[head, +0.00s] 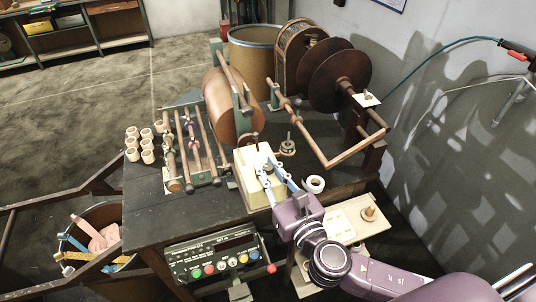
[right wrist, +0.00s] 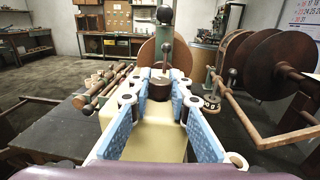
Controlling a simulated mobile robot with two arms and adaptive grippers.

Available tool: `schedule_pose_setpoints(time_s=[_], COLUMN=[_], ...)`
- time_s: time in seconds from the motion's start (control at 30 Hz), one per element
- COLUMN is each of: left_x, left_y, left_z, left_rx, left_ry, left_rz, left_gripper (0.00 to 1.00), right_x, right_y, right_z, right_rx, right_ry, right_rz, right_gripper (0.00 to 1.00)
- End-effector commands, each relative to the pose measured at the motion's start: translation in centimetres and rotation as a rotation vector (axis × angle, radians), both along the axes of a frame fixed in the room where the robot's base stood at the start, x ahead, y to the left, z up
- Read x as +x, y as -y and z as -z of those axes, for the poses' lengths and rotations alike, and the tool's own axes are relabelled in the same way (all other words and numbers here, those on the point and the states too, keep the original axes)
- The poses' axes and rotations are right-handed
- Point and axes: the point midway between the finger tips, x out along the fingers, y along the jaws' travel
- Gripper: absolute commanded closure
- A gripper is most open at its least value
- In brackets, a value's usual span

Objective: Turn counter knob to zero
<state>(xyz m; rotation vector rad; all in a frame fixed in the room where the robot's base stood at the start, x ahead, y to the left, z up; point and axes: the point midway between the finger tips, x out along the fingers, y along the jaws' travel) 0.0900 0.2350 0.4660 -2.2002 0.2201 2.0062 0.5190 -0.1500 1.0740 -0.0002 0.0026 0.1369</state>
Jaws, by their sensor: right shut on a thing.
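The cream counter box (head: 256,192) stands on the dark bench, and its top fills the lower middle of the right wrist view (right wrist: 152,145). A small dark brown round knob (right wrist: 159,90) sits on top of the box. My right gripper (head: 267,168) reaches in from the lower right with its blue fingers over the box. In the right wrist view, its fingertips (right wrist: 160,86) are on both sides of the knob and shut on it. Any zero mark or scale on the knob is hidden or too small to read. My left gripper is not in view.
A wooden rack (head: 191,150) and several pale rolls (head: 140,143) lie left of the box. A white tape roll (head: 315,184) lies close to my right fingers. Large brown discs (head: 340,80) stand behind. A control panel (head: 215,258) faces the front below.

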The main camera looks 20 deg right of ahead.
Motion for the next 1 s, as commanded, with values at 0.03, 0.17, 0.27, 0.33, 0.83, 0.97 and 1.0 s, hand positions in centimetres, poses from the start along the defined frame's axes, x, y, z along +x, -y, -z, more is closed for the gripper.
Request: schedule_pose_setpoints(time_s=[0.03,0.17,0.27,0.33,0.83,0.97,1.0], left_x=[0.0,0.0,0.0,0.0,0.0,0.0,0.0], left_y=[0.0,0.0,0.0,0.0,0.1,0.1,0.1], left_z=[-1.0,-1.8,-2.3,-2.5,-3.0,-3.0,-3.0], left_rx=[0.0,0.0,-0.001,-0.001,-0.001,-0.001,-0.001], left_ry=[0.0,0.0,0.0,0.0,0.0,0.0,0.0], left_rz=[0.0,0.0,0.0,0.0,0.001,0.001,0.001], left_gripper=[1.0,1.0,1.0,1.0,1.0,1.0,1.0], right_x=[0.0,0.0,0.0,0.0,0.1,0.1,0.1], right_y=[-0.3,-0.2,-0.2,-0.2,-0.1,-0.1,-0.1], right_z=[-0.5,-0.3,-0.2,-0.2,0.0,0.0,0.0], right_rx=[0.011,0.008,0.007,0.006,0.002,0.0,0.0], right_ry=[-0.002,-0.003,-0.002,-0.002,0.001,0.001,0.001], right_rz=[0.045,0.169,0.264,0.33,0.676,0.72,0.73], right_gripper=[1.0,1.0,1.0,1.0,1.0,1.0,1.0])
